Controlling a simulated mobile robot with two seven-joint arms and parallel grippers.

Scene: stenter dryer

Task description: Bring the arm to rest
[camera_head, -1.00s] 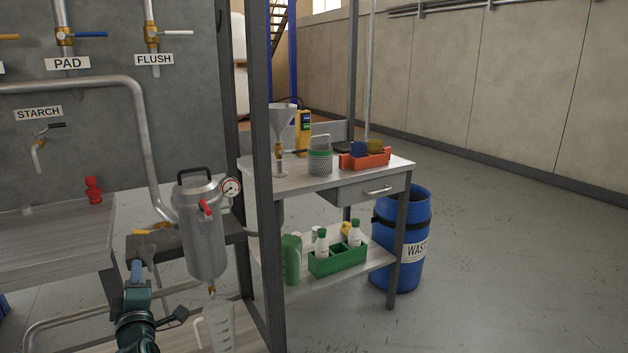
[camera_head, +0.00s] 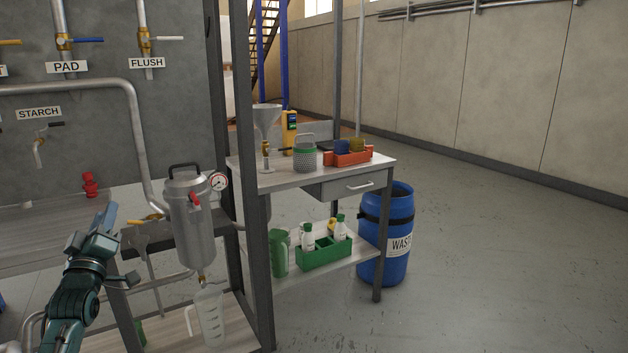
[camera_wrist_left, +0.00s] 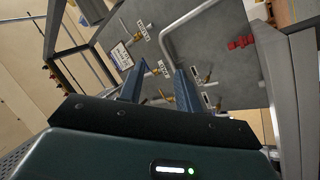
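My left arm comes in at the lower left of the head view. Its gripper (camera_head: 106,218) points up and away, in front of the grey bench and left of the steel filter vessel (camera_head: 190,225). In the left wrist view the two blue fingers of the left gripper (camera_wrist_left: 160,85) stand apart with nothing between them. Behind them is the grey panel (camera_wrist_left: 215,50) with its pipes and valves, some distance off. My right gripper is in neither view.
A clear jug (camera_head: 210,318) stands on the low shelf below the vessel. A dark upright post (camera_head: 250,200) is right of the vessel. A side table (camera_head: 300,176) holds a funnel and an orange tray. A blue waste drum (camera_head: 386,235) stands beside it. The floor at right is clear.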

